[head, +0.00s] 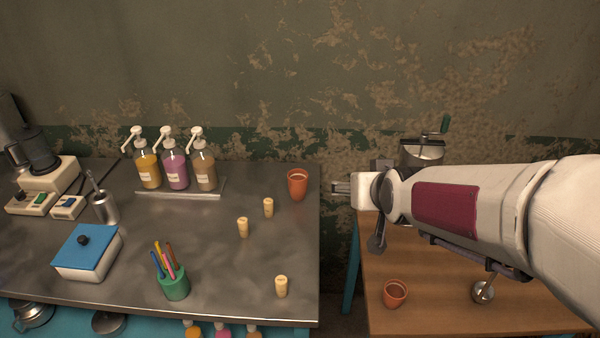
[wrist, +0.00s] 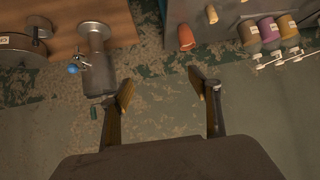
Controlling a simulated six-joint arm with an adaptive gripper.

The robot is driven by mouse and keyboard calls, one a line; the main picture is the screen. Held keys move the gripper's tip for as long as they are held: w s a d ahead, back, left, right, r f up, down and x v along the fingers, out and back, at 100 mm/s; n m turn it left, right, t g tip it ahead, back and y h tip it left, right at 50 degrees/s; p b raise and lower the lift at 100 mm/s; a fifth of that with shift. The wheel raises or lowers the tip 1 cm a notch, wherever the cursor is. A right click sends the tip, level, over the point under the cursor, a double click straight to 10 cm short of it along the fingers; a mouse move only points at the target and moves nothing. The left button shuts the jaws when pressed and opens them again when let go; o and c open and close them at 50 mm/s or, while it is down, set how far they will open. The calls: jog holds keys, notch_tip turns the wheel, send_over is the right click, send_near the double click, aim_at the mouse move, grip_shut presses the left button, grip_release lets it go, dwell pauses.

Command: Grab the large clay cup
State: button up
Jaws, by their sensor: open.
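A large terracotta clay cup (head: 297,185) stands upright at the right rear of the metal counter. It also shows at the top of the wrist view (wrist: 186,38). A smaller-looking clay cup (head: 395,293) stands on the wooden table at the front. My gripper (head: 341,188) is to the right of the large cup, over the gap between counter and table, apart from it. In the wrist view my gripper (wrist: 168,88) has its two fingers spread, with nothing between them.
Several small beige cups (head: 243,227) stand on the counter (head: 215,270). Pump bottles (head: 176,170) stand in a row to the left of the large cup. A metal vessel with a green handle (head: 422,153) is behind my arm on the wooden table. The wall is close behind.

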jog(key=w+a+f+t, duration=0.1)
jog(key=w+a+f, duration=0.2)
jog(key=w, duration=0.3)
jog(key=w+a+f+t, duration=0.2)
jog(key=w+a+f, duration=0.15)
jog(key=w, duration=0.35)
jog(key=n+t+y, duration=0.1)
jog(key=t+y, duration=0.1)
jog(key=t, duration=0.1)
send_near(297, 171)
jog(key=shift+s+d+r, duration=0.1)
jog(key=shift+d+r, duration=0.05)
jog(key=shift+d, duration=0.05)
jog(key=shift+x, duration=1.3)
jog(key=shift+a+x, duration=0.1)
jog(key=shift+x, duration=1.2)
jog(key=shift+a+x, duration=0.15)
jog(key=shift+x, duration=1.15)
jog(key=shift+s, duration=0.1)
jog(key=c, duration=1.3)
